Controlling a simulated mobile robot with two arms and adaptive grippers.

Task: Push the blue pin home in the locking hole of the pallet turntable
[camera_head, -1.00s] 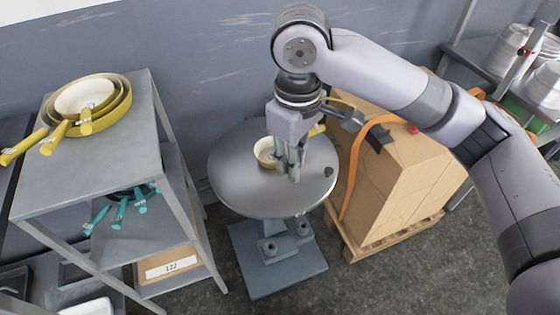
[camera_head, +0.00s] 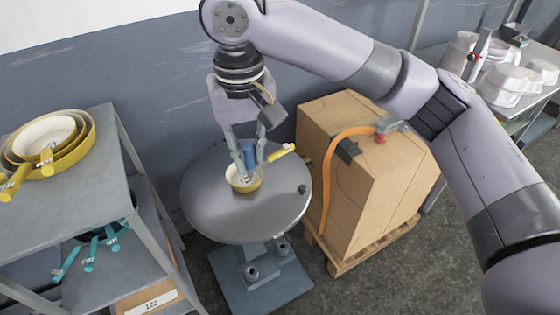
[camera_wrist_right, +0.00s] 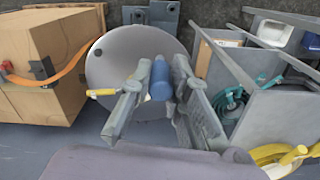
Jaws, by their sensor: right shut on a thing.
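My right gripper (camera_head: 247,168) is shut on the blue pin (camera_head: 249,154), which stands roughly upright between its fingers. In the right wrist view the pin (camera_wrist_right: 161,80) shows between the two fingers (camera_wrist_right: 160,95). They are above the round grey turntable (camera_head: 215,215), in line with the small yellow pan on it; the pin's lower end and its gap to the pan are hard to tell. A dark round spot (camera_head: 302,189), possibly the locking hole, is near the turntable's right edge, apart from the pin. My left gripper is not in view.
The yellow pan (camera_head: 243,183) has its handle pointing right. A strapped carton (camera_head: 375,175) on a pallet stands right of the turntable. A grey shelf (camera_head: 60,200) with yellow and teal pans stands left. A wall is behind.

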